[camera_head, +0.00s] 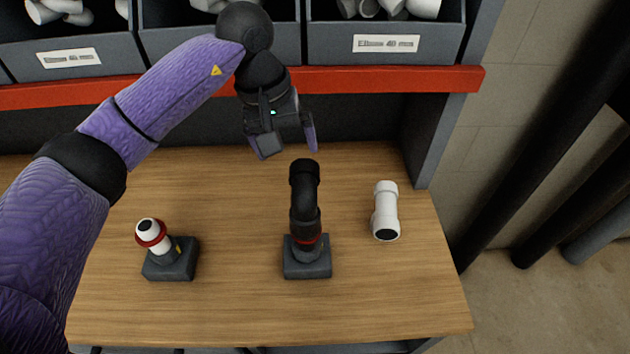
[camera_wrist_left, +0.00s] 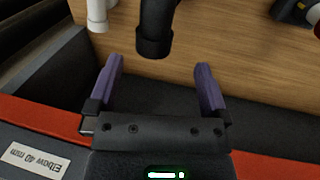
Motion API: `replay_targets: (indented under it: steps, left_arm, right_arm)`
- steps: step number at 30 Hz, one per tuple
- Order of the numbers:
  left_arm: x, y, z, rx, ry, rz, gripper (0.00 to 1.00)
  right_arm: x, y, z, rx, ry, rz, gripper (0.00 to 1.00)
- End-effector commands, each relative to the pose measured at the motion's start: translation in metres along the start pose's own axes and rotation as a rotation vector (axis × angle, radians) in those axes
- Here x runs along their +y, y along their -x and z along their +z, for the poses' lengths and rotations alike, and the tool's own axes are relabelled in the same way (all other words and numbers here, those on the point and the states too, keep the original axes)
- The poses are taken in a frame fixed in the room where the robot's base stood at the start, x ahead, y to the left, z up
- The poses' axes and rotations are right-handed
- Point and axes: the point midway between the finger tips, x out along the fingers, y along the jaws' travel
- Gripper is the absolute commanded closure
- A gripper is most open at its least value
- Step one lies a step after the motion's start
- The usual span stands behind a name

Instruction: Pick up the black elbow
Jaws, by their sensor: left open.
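The black elbow (camera_head: 305,200) stands upright on a dark grey block stand (camera_head: 307,268) in the middle of the wooden table, with a red ring near its lower end. Its dark open end also shows in the left wrist view (camera_wrist_left: 154,38), in front of and between the fingers. My left gripper (camera_head: 285,145) is open and empty. In the head view it is just above and behind the top of the elbow, apart from it. In the left wrist view the purple fingers (camera_wrist_left: 157,85) are spread wide. My right gripper is not in view.
A white fitting with a red ring (camera_head: 151,235) sits on another block at left. A red shelf edge (camera_head: 380,79) and bins of fittings (camera_head: 385,43) are behind. The table front (camera_head: 225,310) is clear.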

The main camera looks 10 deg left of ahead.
Motion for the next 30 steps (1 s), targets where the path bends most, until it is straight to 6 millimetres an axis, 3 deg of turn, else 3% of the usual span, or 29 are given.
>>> replay_targets:
  steps: [3, 18, 26, 30]
  left_arm:
    - [-0.002, -0.012, 0.0, -0.003, 0.001, 0.0, 0.0]
    - [0.004, -0.099, 0.007, -0.006, 0.003, 0.002, 0.0]
    - [0.004, -0.107, 0.006, -0.002, 0.002, 0.001, 0.0]
    - [0.004, -0.107, 0.006, -0.002, 0.002, 0.001, 0.25]
  right_arm:
    - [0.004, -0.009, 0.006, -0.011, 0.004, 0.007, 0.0]
    - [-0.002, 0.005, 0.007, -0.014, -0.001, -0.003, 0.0]
    - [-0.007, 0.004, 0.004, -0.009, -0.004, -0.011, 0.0]
    - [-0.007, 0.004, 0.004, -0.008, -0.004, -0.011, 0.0]
